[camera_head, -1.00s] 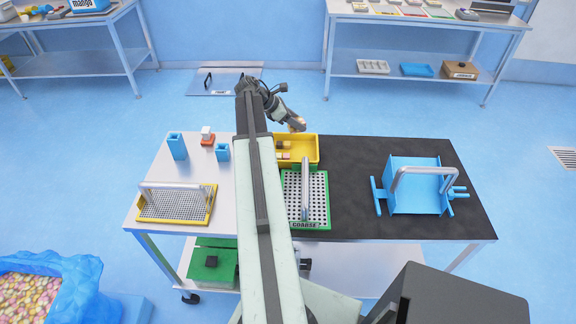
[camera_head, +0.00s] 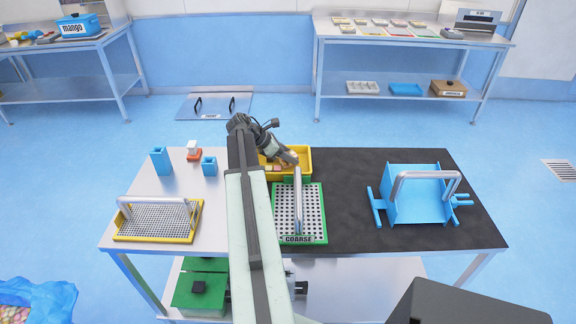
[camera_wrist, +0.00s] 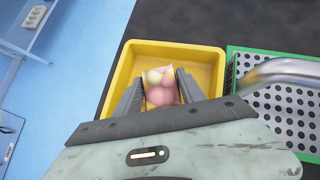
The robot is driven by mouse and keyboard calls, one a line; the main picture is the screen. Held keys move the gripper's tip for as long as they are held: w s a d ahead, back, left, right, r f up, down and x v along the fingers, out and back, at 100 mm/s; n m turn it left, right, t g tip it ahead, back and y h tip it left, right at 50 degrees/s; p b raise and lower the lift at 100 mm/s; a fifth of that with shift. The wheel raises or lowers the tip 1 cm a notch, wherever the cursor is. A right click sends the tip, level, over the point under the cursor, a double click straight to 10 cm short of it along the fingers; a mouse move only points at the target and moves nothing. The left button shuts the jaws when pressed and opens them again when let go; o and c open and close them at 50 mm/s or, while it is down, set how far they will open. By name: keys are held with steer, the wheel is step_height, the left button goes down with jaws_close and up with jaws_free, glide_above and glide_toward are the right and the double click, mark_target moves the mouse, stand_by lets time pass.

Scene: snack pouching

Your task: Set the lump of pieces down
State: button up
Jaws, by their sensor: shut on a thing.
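My gripper (camera_wrist: 159,90) is shut on a lump of pink and pale yellow pieces (camera_wrist: 162,92), which shows between its two dark fingers in the wrist view. The lump is over or inside a yellow tray (camera_wrist: 211,61); I cannot tell whether it touches the floor of the tray. In the head view my gripper (camera_head: 290,160) is over the yellow tray (camera_head: 305,151), and the lump is not clear there. Small pinkish pieces show in the near left of the tray, beside the gripper.
A green sieve marked COARSE (camera_head: 313,215) with an upright metal handle stands right in front of the tray. A yellow-framed sieve (camera_head: 159,222) is at the left. A blue handled frame (camera_head: 418,196) stands on the dark mat (camera_head: 350,190). Blue cups (camera_head: 161,160) stand at the back left.

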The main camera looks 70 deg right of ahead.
steer(key=shift+f+b, duration=0.3)
steer(key=shift+f, duration=0.65)
steer(key=shift+r, duration=0.25)
steer(key=shift+f, duration=0.2)
steer(key=o, duration=1.3)
steer(key=shift+r, duration=0.1)
